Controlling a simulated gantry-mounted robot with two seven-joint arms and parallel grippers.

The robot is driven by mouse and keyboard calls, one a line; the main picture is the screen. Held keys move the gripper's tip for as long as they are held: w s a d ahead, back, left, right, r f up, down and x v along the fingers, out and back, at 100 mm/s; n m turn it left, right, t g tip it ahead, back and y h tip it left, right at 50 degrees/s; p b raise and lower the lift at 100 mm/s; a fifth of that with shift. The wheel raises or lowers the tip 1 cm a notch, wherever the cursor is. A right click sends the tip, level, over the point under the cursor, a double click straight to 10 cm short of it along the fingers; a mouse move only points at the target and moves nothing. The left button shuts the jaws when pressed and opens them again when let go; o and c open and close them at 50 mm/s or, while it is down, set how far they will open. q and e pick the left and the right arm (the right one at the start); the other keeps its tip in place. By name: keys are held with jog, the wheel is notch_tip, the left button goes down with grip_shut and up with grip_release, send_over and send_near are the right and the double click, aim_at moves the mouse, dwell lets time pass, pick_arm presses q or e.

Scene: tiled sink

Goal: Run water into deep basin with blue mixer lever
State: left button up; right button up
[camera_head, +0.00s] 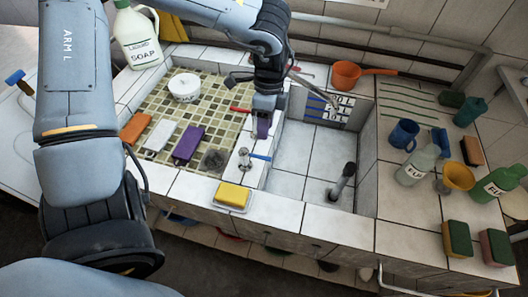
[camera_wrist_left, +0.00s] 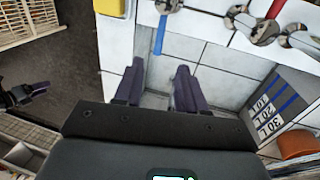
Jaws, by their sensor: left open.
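The blue mixer lever (camera_head: 260,157) sticks out from a chrome mixer body (camera_head: 244,159) on the ledge between the tiled shallow basin and the deep basin (camera_head: 302,160). In the left wrist view the blue lever (camera_wrist_left: 160,36) points down the picture toward the gap between my fingers. My left gripper (camera_head: 262,128) is open and empty, behind the lever in the head view and apart from it. Its two purple fingers also show in the wrist view (camera_wrist_left: 160,74). No running water is visible. A dark part with a purple tip, seemingly my right gripper (camera_wrist_left: 36,88), shows small at the wrist view's left edge.
A red lever (camera_head: 240,110) sits farther back on the ledge. A yellow sponge (camera_head: 233,195) lies in front of the mixer. An orange pan (camera_head: 347,75) stands behind.

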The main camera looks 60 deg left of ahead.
aim_at(256, 156)
pick_arm(q)
jog(key=f, duration=0.3)
jog(key=s+d+f, duration=0.1)
jog(key=f, duration=0.5)
jog(key=shift+s+d+f+p, duration=0.15)
jog(key=shift+d+f+p, duration=0.1)
jog(key=shift+p, duration=0.1)
grip_shut()
